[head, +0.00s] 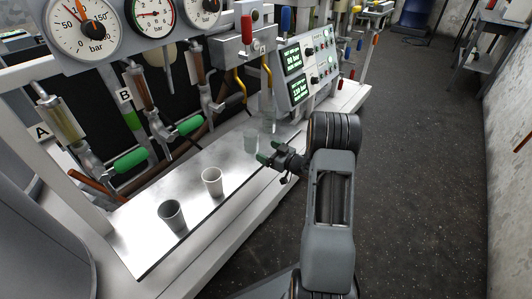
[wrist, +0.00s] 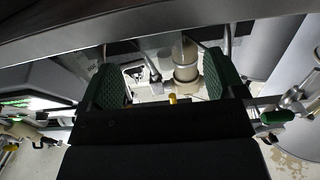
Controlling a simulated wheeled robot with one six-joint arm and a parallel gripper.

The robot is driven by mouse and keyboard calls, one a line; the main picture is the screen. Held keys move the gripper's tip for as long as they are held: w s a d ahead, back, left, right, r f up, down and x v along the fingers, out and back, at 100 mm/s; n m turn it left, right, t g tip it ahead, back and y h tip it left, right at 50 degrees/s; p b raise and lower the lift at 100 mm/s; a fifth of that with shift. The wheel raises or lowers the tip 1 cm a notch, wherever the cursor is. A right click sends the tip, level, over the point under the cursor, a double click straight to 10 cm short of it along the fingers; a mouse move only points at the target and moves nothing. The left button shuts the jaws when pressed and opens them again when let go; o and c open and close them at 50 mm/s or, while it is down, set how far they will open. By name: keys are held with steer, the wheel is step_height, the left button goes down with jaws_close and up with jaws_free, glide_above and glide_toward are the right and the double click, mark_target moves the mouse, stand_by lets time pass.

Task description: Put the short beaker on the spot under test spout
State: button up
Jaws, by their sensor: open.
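Two clear glass beakers stand at the far part of the metal bench top in the head view. The nearer one, apparently the short beaker (head: 250,141), is left of and beyond my gripper (head: 270,157); the taller beaker (head: 268,121) is behind it. My gripper is open and apart from both, with green finger pads. In the wrist view my gripper (wrist: 163,82) has nothing between its fingers. A red-handled valve block (head: 244,50) with yellow bent tubes hangs above the beakers. I cannot tell which outlet is the test spout, and its spot is not clear.
A dark grey cup (head: 172,215) and a white cup (head: 212,181) stand nearer on the metal bench top (head: 150,240). Green-handled valves (head: 130,160) line the back. A control panel (head: 305,65) stands at the bench's far end. The floor (head: 420,180) at right is open.

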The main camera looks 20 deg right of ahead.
steer(key=s+a+r+m+g+h, duration=0.2)
steer(key=s+r+m+g+h, duration=0.2)
steer(key=r+h, duration=0.6)
steer(key=s+a+g+y, duration=0.1)
steer(key=s+a+g, duration=0.3)
steer(key=s, duration=0.7)
steer(key=s+a+m+g, duration=0.1)
steer(key=s+a+g, duration=0.3)
steer(key=s+a, duration=0.3)
steer(key=s, duration=0.5)
steer(key=shift+a+r+m+g+y, duration=0.3)
steer(key=shift+a+r+g+y, duration=0.1)
